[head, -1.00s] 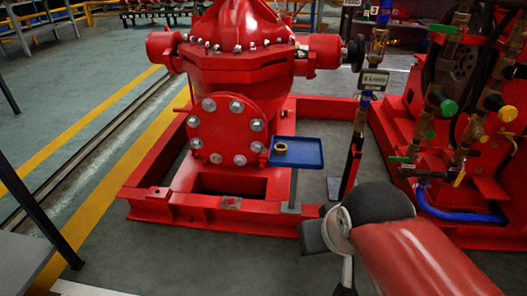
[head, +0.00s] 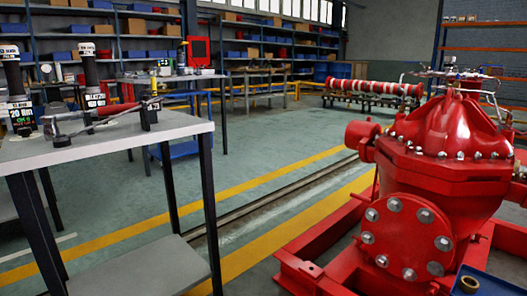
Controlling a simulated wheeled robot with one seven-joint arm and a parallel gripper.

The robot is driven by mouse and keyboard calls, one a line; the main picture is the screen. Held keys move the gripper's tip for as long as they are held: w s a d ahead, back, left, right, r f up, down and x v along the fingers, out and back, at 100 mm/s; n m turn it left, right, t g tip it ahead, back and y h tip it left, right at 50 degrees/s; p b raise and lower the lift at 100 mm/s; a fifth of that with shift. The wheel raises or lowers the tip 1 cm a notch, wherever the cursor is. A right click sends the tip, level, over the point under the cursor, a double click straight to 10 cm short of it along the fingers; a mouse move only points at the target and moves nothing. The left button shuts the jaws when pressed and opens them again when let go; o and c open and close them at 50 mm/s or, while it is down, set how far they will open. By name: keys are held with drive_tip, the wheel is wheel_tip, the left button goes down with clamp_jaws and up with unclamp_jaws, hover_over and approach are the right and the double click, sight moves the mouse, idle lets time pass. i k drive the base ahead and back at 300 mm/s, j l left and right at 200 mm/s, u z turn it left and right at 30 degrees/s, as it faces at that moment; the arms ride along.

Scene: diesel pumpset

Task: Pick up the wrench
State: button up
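A long dark tool with a red grip (head: 115,109), which looks like the wrench, lies across the grey worktable (head: 110,142) at the left. It seems to rest on small dark supports, one of them a block (head: 149,117) near the table's right end. Its exact ends are hard to tell among the other items. My gripper is out of view, so its state does not show.
A blue tray (head: 490,285) shows at the bottom right. Green floor with yellow lines lies open between table and pump.

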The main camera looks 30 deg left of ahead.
sight(157, 100)
drive_tip(key=u, duration=2.2)
